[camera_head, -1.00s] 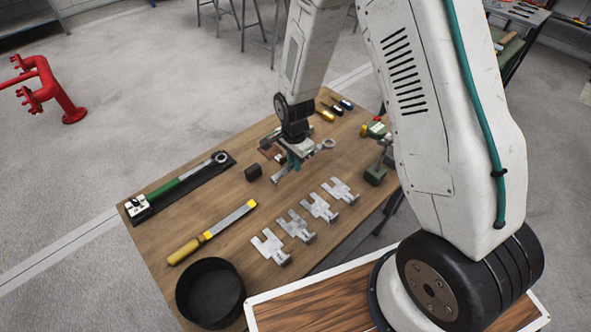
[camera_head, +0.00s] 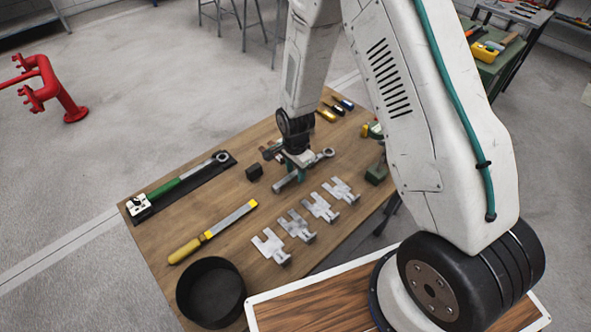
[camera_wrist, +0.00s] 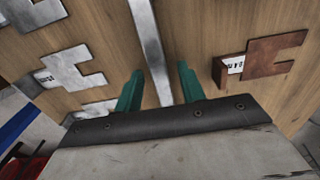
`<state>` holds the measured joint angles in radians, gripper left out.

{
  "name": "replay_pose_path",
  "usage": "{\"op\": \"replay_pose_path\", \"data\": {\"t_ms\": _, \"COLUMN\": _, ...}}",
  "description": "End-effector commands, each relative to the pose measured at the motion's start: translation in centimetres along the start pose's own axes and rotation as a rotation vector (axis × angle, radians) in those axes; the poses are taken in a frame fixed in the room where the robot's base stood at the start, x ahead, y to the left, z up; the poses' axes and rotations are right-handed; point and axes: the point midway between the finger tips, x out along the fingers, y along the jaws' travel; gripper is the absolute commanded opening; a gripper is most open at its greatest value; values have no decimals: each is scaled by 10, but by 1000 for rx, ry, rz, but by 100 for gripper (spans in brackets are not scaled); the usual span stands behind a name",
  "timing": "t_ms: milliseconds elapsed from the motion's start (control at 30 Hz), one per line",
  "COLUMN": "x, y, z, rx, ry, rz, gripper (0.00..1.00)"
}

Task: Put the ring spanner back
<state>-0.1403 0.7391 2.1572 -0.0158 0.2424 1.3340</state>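The ring spanner, a long grey steel bar with a ring end (camera_head: 328,153), lies low over the wooden table below my wrist. Its shaft (camera_wrist: 150,45) runs between my fingers in the wrist view. My gripper (camera_head: 297,165) is open, with its teal fingers on both sides of the shaft; in the wrist view (camera_wrist: 158,88) gaps show beside the bar. A row of several silver notched brackets (camera_head: 320,208) stands to the near side. A rust-brown notched bracket with a label (camera_wrist: 277,55) is on the other side. I cannot tell whether the spanner rests in a holder.
A small dark block (camera_head: 254,173) is left of the gripper. A green-handled wrench (camera_head: 165,189), a yellow-handled file (camera_head: 185,251) and a black round bin (camera_head: 211,293) occupy the left side. Screwdrivers (camera_head: 327,115) lie at the back. A green-and-red item stands right.

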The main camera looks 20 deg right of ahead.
Motion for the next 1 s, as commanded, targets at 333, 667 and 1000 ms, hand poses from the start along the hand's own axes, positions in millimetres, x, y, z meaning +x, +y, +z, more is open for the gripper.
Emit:
{"op": "replay_pose_path", "data": {"t_ms": 333, "x": -34, "y": -1, "z": 0, "rx": 0, "ry": 1, "rz": -4, "gripper": 40}}
{"op": "replay_pose_path", "data": {"t_ms": 667, "x": -102, "y": -1, "z": 0, "rx": 0, "ry": 1, "rz": -3, "gripper": 40}}
{"op": "replay_pose_path", "data": {"t_ms": 1000, "x": -124, "y": 0, "z": 0, "rx": -1, "ry": -1, "rz": 1, "gripper": 40}}
